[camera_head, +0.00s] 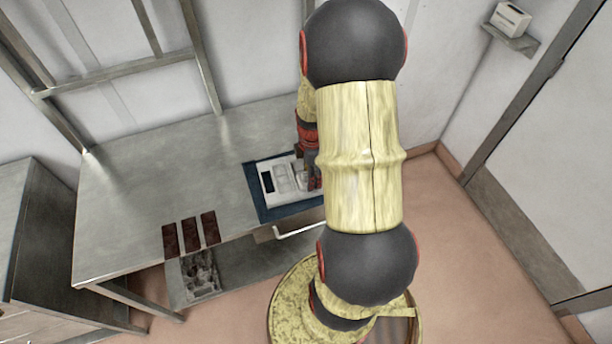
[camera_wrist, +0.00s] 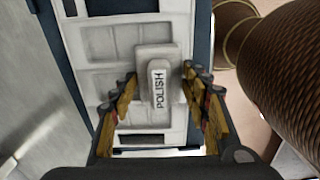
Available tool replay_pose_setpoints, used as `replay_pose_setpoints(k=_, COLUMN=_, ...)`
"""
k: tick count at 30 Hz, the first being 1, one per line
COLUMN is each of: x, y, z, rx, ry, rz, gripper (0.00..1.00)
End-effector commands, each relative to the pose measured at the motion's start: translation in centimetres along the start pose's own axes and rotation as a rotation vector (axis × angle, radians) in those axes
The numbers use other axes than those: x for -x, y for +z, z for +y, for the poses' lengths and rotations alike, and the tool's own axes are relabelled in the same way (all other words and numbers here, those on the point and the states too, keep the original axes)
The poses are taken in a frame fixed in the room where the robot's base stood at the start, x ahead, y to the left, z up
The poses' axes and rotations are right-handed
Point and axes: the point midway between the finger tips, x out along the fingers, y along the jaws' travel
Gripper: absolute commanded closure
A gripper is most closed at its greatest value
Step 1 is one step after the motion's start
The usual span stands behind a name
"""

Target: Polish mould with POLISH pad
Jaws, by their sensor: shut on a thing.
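The POLISH pad (camera_wrist: 155,58) is a light grey block with a white label reading "POLISH". My gripper (camera_wrist: 159,82) has its fingers on both sides of the pad and is shut on it. The pad is over the white mould (camera_wrist: 103,42), which has several shallow rectangular recesses; I cannot tell whether pad and mould touch. The mould also shows in the head view (camera_head: 281,171), lying on a dark blue mat (camera_head: 257,190) on the bench. In the head view my gripper (camera_head: 311,178) is over the mould's right part, and my arm hides what lies behind it.
The metal bench (camera_head: 150,185) is bare to the left of the mat. Several dark brown pieces (camera_head: 190,233) lie along its front edge. A grey mottled item (camera_head: 200,275) is on the lower shelf. A grey cabinet (camera_head: 40,235) stands at left, and a wall shelf (camera_head: 512,38) is at upper right.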

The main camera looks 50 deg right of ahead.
Motion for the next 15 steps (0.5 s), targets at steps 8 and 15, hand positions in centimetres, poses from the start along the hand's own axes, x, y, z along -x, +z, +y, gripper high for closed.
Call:
replay_pose_setpoints(k=8, x=-0.3, y=1.1, z=-0.2, rx=0.000, ry=-0.005, rz=0.000, gripper=0.74)
replay_pose_setpoints(k=15, x=-0.3, y=2.2, z=-0.3, rx=-0.003, ry=-0.007, rz=0.001, gripper=0.74)
